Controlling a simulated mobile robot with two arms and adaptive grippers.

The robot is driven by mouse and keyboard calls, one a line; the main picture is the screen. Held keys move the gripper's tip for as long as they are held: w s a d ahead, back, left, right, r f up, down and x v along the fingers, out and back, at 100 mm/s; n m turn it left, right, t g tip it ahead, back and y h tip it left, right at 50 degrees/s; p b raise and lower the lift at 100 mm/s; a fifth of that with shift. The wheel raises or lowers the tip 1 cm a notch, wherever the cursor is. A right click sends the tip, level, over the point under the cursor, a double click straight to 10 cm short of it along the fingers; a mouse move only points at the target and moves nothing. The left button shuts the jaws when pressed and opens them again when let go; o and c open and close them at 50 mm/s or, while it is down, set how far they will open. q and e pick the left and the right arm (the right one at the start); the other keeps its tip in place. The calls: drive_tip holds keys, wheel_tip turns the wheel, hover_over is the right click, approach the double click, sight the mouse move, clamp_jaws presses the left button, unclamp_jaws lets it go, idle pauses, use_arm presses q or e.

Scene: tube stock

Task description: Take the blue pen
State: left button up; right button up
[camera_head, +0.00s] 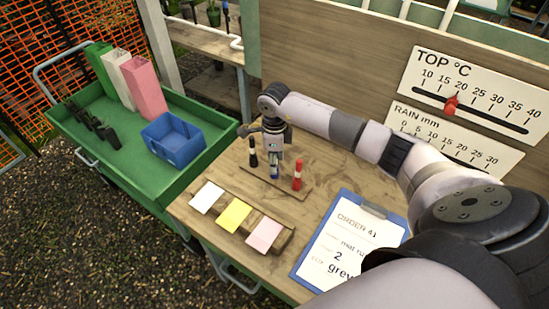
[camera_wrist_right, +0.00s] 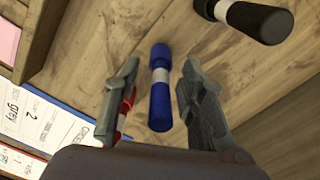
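The blue pen (camera_head: 274,172) stands upright on a small wooden board (camera_head: 272,186), between a black pen (camera_head: 253,153) and a red pen (camera_head: 298,176). My right gripper (camera_head: 273,155) is directly above the blue pen and hides its upper part in the head view. In the right wrist view the blue pen (camera_wrist_right: 160,88), with a white band, lies between the two spread fingers of my right gripper (camera_wrist_right: 160,75), with a gap visible on both sides. The red pen (camera_wrist_right: 124,112) is partly hidden behind the left finger. My left gripper is not in view.
A clipboard (camera_head: 308,254) with an order sheet lies at the table's front right. White, yellow (camera_head: 235,215) and pink cards lie along the front left. A green cart (camera_head: 125,185) with a blue bin (camera_head: 172,140) stands left. A wooden panel with gauges rises behind.

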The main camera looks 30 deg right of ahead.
drive_tip(key=shift+c, duration=0.4)
clamp_jaws()
